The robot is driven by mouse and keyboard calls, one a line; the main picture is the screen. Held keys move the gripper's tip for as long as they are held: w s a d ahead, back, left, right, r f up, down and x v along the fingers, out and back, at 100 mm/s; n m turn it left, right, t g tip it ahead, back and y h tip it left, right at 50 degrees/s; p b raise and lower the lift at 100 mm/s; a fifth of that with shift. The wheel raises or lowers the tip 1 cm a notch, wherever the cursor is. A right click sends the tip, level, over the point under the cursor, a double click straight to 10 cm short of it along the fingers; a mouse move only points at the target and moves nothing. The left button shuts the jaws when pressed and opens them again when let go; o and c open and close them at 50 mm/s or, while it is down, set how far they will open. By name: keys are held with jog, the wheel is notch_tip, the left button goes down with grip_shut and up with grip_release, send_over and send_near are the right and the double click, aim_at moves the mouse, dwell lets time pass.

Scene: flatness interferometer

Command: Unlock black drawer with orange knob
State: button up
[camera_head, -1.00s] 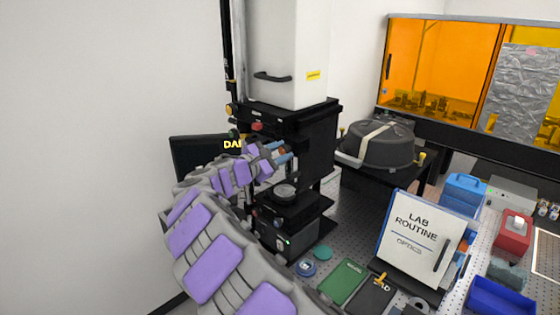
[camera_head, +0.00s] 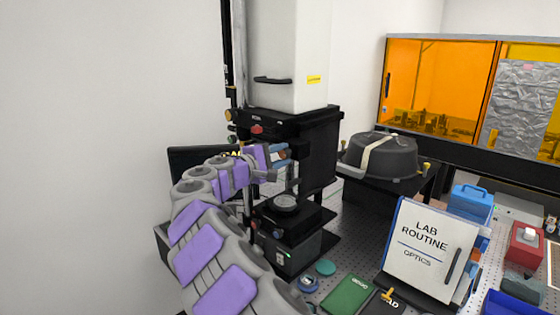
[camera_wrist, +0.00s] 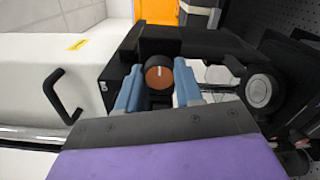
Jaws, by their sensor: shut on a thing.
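The orange knob (camera_wrist: 159,73) has an orange face with a pale line and a dark rim. In the wrist view it sits between the two blue fingers of my gripper (camera_wrist: 158,84), which are shut on it from both sides. In the head view my gripper (camera_head: 282,155) reaches the front of the black instrument body, and the knob is hard to make out there. The black housing (camera_wrist: 118,78) around the knob shows in the wrist view; I cannot tell the drawer's edges from it.
A white column with a black handle (camera_head: 272,80) rises above the black body. A round stage (camera_head: 285,202) sits below my gripper. A dark round lidded case (camera_head: 382,157) and a lab routine sign (camera_head: 430,245) stand to the right.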

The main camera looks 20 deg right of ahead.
jog(key=shift+f, duration=0.15)
dwell(0.3)
jog(key=o, duration=1)
jog(key=shift+o, duration=0.2)
jog(key=shift+a, duration=0.1)
jog(key=p+v, duration=0.1)
jog(key=v, duration=1.6)
jog(key=shift+a+p, duration=0.2)
jog(key=shift+p, duration=0.1)
jog(key=shift+d, duration=0.1)
